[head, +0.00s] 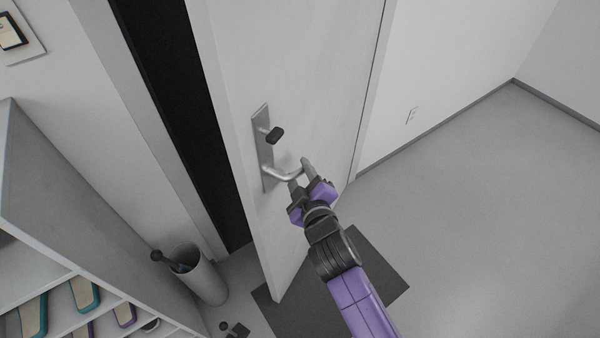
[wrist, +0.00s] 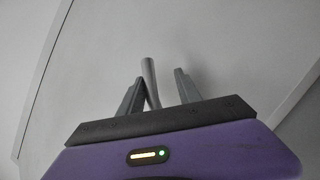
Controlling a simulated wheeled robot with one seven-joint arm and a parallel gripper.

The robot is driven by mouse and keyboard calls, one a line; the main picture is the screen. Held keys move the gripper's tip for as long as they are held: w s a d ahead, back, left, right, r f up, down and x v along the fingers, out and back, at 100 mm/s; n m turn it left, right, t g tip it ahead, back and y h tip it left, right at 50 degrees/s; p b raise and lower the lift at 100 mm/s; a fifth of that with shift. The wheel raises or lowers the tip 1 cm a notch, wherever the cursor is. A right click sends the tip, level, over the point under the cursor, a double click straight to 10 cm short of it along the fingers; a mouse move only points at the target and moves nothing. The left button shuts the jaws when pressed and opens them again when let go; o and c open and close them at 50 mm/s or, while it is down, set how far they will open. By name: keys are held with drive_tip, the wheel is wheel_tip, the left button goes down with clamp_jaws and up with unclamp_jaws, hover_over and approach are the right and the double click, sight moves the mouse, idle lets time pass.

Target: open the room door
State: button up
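The room door (head: 310,60) is white and stands ajar, with a dark gap between its edge and the frame on the left. Its metal lever handle (head: 277,173) sticks out from a long plate, below a dark thumb-turn (head: 275,134). My gripper (head: 300,174) is at the free end of the lever. In the wrist view its two grey fingers (wrist: 157,88) are apart. The lever end (wrist: 149,82) shows between them, close to the left finger. I cannot tell whether they touch.
A dark mat (head: 378,270) lies on the floor under the door. A grey bin (head: 205,283) with something dark in it stands left of the door, beside a shelf unit (head: 50,190) holding several items. The floor at right (head: 480,220) is clear.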

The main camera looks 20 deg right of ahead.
drive_tip(key=b+v, duration=0.1)
drive_tip(key=v, duration=0.7)
drive_tip(key=shift+w, duration=0.1)
